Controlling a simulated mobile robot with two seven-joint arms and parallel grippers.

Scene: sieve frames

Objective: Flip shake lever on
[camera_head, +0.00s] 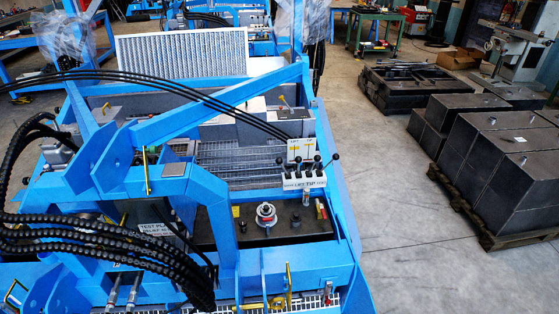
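A bank of several short levers with black knobs (307,163) stands on the blue machine, right of centre. A white label plate (303,183) below them reads something like "LIFT TIP". Another white plate with yellow marks (300,149) stands just behind the levers. One lever at the right leans to the right, its black knob (335,157) apart from the others. I cannot read which lever is the shake lever. Neither of my grippers is in view.
The blue steel frame (215,104) and thick black hoses (95,250) cross the left side. A round silver fitting (266,214) sits on a dark tank in front of the levers. Dark grey blocks on a pallet (505,160) stand at right. The concrete floor between is clear.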

